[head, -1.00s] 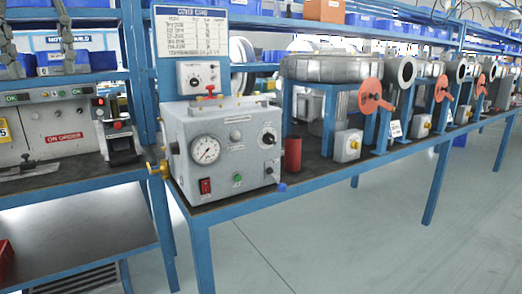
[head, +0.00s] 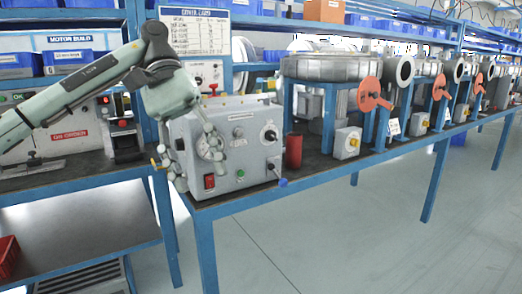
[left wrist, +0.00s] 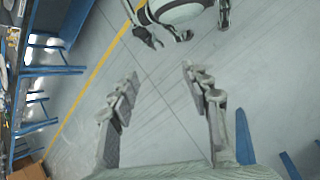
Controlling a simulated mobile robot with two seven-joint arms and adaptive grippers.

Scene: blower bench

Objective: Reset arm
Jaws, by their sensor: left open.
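My left gripper (head: 197,165) is open and empty in the head view. Its arm comes in from the left, and its fingers point down in front of the grey test box (head: 240,150). The fingers hide most of the box's round gauge; I cannot tell whether they touch the box. My right gripper is not in the head view.
The blue-framed bench (head: 330,174) runs to the back right. A red cylinder (head: 293,151) and a blower with an orange handwheel (head: 369,94) stand right of the box. A red bin (head: 8,256) is at lower left. The floor in front is clear.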

